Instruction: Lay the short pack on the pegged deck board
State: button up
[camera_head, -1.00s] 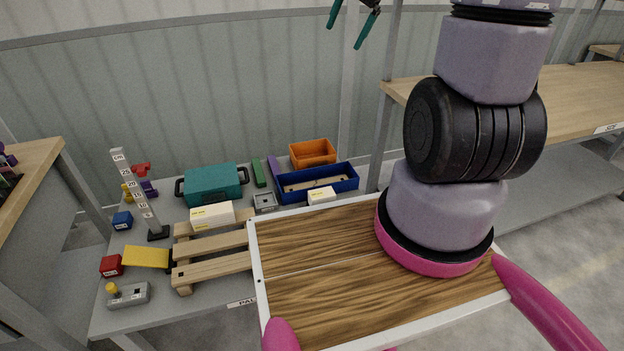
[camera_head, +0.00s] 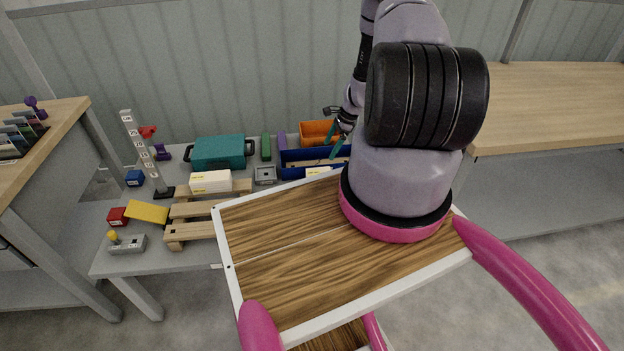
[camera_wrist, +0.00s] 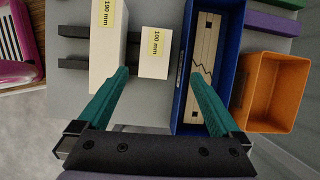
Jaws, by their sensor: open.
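The short white pack, its yellow label reading 100 mm, lies in front of the blue bin in the wrist view (camera_wrist: 155,65); its top shows in the head view (camera_head: 318,172). My gripper (camera_wrist: 160,75) is open and empty above it, with a teal finger towards each side; the remaining height is hard to judge. In the head view my gripper (camera_head: 337,143) hangs near the bin. A longer white pack marked 190 mm (camera_wrist: 107,50) lies beside the short one. The slatted wooden pallet (camera_head: 190,209) bears another white pack (camera_head: 211,182); I cannot make out pegs.
The blue bin (camera_wrist: 226,60) holds a cracked board (camera_wrist: 200,60). An orange bin (camera_wrist: 270,90) stands behind it. A teal case (camera_head: 219,152), grey square part (camera_head: 265,174), measuring post (camera_head: 142,150) and yellow block (camera_head: 147,211) are on the bench. My own tray hides its front right.

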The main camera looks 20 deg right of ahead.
send_near(320, 172)
jog(key=x, duration=0.4)
jog(key=shift+a+f, duration=0.2)
jog(key=shift+f, duration=0.15)
jog(key=shift+x, duration=2.75)
jog(key=shift+w+a+f, duration=0.1)
jog(key=shift+f, duration=0.15)
jog(key=c, duration=1.6)
